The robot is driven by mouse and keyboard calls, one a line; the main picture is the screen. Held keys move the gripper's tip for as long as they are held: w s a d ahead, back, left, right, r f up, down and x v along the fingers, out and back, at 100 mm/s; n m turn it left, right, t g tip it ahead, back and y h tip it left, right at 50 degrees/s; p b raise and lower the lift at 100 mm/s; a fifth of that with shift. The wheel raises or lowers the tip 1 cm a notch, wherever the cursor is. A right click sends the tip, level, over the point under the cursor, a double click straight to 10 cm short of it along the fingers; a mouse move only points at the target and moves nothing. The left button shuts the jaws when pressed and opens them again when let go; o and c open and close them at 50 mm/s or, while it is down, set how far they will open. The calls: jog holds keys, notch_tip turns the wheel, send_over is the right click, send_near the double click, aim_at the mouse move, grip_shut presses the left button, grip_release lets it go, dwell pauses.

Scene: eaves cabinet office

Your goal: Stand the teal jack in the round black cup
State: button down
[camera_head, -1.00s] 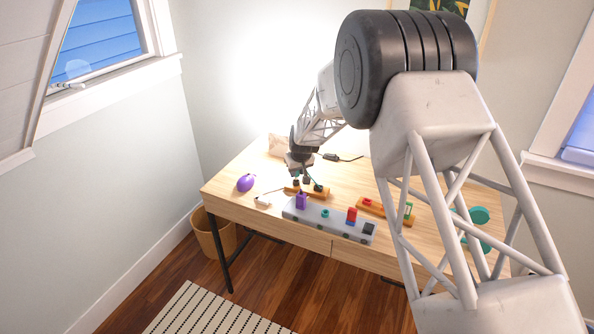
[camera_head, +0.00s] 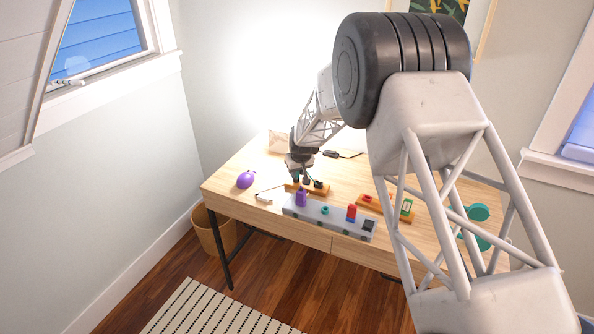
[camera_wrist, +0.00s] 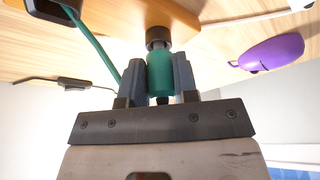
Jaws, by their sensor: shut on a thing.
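The teal jack (camera_wrist: 160,76) is a short teal cylinder, held upright between the two dark fingers of my gripper (camera_wrist: 161,85). In the wrist view its far end meets the round black cup (camera_wrist: 157,36), lined up with it. I cannot tell whether the end is inside the cup or just at its mouth. The cup is on a small wooden block (camera_wrist: 185,10) on the desk. In the head view my gripper (camera_head: 300,178) is over the left end of that block, and the fingers largely hide jack and cup.
A black square holder (camera_wrist: 50,10) is beside the cup, with a green strip (camera_wrist: 95,48) running near my finger. A grey block (camera_head: 333,221) with purple, teal and red pieces stands in front. A purple rounded object (camera_head: 245,180) lies left. Another wooden block (camera_head: 388,210) is right.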

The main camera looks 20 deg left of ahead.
jog(key=shift+f, duration=0.3)
jog(key=c, duration=0.8)
grip_release()
jog(key=shift+r, duration=0.1)
jog(key=shift+v, duration=3.85)
